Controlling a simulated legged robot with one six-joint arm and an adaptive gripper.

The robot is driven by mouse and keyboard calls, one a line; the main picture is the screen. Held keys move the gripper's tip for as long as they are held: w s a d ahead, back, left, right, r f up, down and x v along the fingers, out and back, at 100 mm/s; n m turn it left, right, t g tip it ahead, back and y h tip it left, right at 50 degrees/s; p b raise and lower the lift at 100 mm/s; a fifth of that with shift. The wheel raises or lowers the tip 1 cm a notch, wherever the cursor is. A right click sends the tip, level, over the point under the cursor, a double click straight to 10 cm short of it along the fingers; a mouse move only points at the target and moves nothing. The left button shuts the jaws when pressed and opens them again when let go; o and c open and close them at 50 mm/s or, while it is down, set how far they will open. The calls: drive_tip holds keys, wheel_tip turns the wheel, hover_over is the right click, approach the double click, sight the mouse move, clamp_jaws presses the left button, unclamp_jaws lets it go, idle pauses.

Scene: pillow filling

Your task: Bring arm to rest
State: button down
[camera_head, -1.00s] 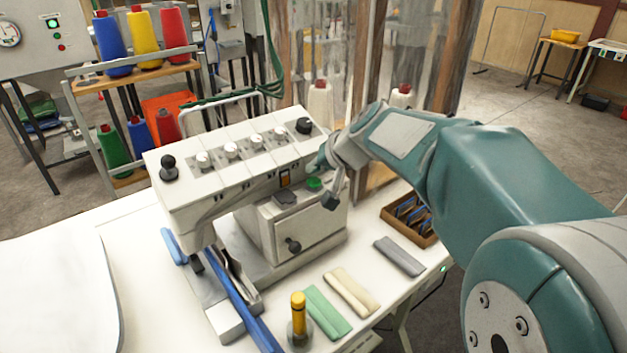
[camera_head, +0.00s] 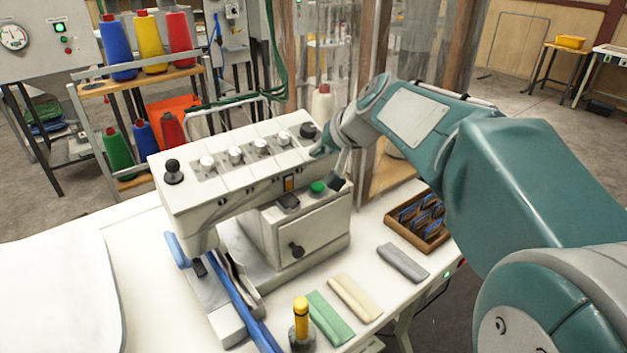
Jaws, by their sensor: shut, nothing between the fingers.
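My gripper (camera_head: 331,168) is at the end of my teal and grey arm, near the right end of the white sewing machine (camera_head: 240,160). It is shut and empty, in front of the machine's upper right side. It sits a little above the green button (camera_head: 318,187) on the machine; I cannot tell whether it touches the machine. The arm is bent, reaching in from the right edge of the view.
The machine stands on a white table (camera_head: 140,260). Folded green (camera_head: 330,317), cream (camera_head: 355,297) and grey (camera_head: 403,262) cloths lie in front, beside a wooden box (camera_head: 398,228). A yellow-topped tool (camera_head: 301,315) stands at the front. A thread rack (camera_head: 140,85) is behind.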

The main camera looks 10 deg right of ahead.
drive_tip(key=s+f+n+g+h, duration=0.1)
drive_tip(key=s+f, duration=0.4)
drive_tip(key=s, duration=0.8)
drive_tip(key=s+f+n+g+h, duration=0.1)
drive_tip(key=s+f, duration=0.4)
drive_tip(key=s, duration=0.8)
drive_tip(key=shift+s+n+g+h, duration=0.3)
drive_tip(key=shift+n+h, duration=0.4)
drive_tip(key=shift+h, duration=0.5)
